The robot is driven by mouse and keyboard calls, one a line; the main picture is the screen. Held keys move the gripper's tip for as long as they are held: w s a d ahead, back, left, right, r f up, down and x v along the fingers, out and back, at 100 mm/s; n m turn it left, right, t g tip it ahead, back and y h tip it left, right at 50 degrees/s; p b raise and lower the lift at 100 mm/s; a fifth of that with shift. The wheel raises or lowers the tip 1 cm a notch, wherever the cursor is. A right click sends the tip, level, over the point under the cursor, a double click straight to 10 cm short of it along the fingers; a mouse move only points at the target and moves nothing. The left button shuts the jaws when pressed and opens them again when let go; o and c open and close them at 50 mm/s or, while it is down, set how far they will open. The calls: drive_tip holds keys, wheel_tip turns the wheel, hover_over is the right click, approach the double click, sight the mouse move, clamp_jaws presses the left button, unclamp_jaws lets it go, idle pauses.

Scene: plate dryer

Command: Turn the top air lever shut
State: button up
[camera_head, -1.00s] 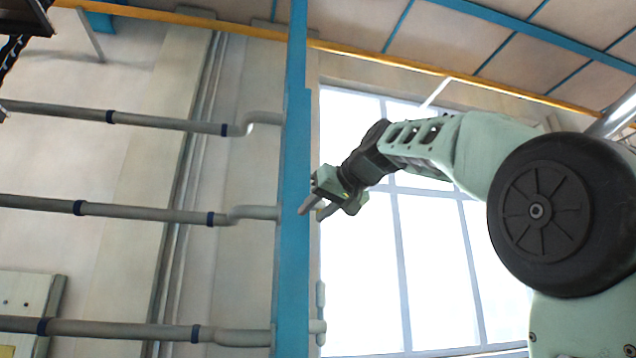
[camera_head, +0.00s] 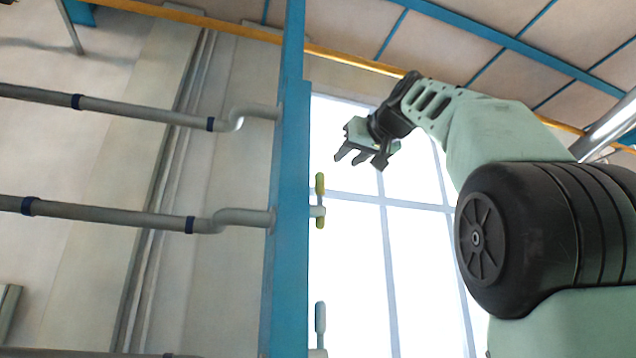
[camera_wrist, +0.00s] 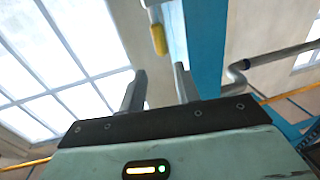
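An upright lever with yellow ends (camera_head: 320,186) stands on the right side of the blue post (camera_head: 290,200), level with the middle pipe. Its yellow end also shows in the wrist view (camera_wrist: 158,40), beyond and between my fingertips. A grey-blue lever (camera_head: 320,317) stands upright lower on the same post. No lever shows by the upper pipe's end. My gripper (camera_head: 359,161) is up and to the right of the yellow-ended lever, apart from it. In the wrist view its two fingers (camera_wrist: 160,82) are spread with nothing between them.
Grey pipes with blue bands (camera_head: 120,105) run from the left into the post. A large window (camera_head: 350,260) is behind the levers. A yellow beam (camera_head: 230,28) crosses above. Open air lies right of the post, below my gripper.

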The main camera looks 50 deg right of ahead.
sight(322, 181)
drive_tip(key=p+x, duration=0.6)
drive_tip(key=x, duration=0.9)
drive_tip(key=shift+f, duration=0.1)
clamp_jaws()
